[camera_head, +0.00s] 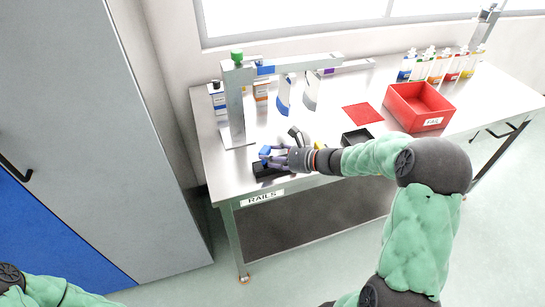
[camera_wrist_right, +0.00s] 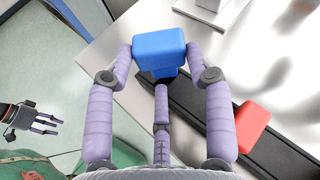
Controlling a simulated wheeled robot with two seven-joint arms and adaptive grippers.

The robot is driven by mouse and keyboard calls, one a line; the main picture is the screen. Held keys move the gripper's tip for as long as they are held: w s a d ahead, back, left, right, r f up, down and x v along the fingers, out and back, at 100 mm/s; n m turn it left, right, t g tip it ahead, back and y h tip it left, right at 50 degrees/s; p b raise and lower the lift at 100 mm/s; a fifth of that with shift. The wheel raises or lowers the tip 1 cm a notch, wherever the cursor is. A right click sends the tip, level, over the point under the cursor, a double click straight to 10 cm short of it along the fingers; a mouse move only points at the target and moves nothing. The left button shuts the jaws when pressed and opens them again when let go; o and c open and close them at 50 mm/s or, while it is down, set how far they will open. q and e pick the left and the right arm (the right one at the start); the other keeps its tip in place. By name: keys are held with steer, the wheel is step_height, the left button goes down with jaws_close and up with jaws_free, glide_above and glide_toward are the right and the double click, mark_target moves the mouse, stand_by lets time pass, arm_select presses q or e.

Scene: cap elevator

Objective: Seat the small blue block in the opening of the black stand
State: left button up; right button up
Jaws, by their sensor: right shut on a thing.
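The blue block (camera_head: 265,150) is between the fingers of my right gripper (camera_head: 272,157), near the front left of the table. In the right wrist view the blue block (camera_wrist_right: 158,45) has a narrower blue part under its wide top. The right gripper (camera_wrist_right: 158,58) is shut on it. The long black stand (camera_head: 262,171) lies below and beside the block; it also shows in the right wrist view (camera_wrist_right: 205,100). Its opening is not clearly visible, and I cannot tell whether the block touches the stand. My left gripper (camera_wrist_right: 44,122) shows empty with fingers apart at the left of the wrist view.
A red block (camera_wrist_right: 252,124) sits on the stand's near part. A grey metal frame (camera_head: 236,105) with hanging parts rises behind. A black tray (camera_head: 357,138), red mat (camera_head: 362,114), red bin (camera_head: 418,104) and several bottles are further right. The table's front edge is close to the stand.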

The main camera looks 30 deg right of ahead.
steer(key=shift+f+b, duration=0.6)
steer(key=shift+f, duration=0.1)
stand_by(0.6)
steer(key=shift+s+f, duration=0.1)
steer(key=shift+f, duration=0.15)
steer(key=shift+a+f, duration=0.1)
steer(key=shift+f, duration=0.05)
stand_by(0.3)
steer(key=shift+r, duration=0.2)
steer(key=shift+r, duration=0.3)
stand_by(0.8)
steer(key=shift+f+b, duration=0.25)
steer(key=shift+b, duration=0.1)
stand_by(0.8)
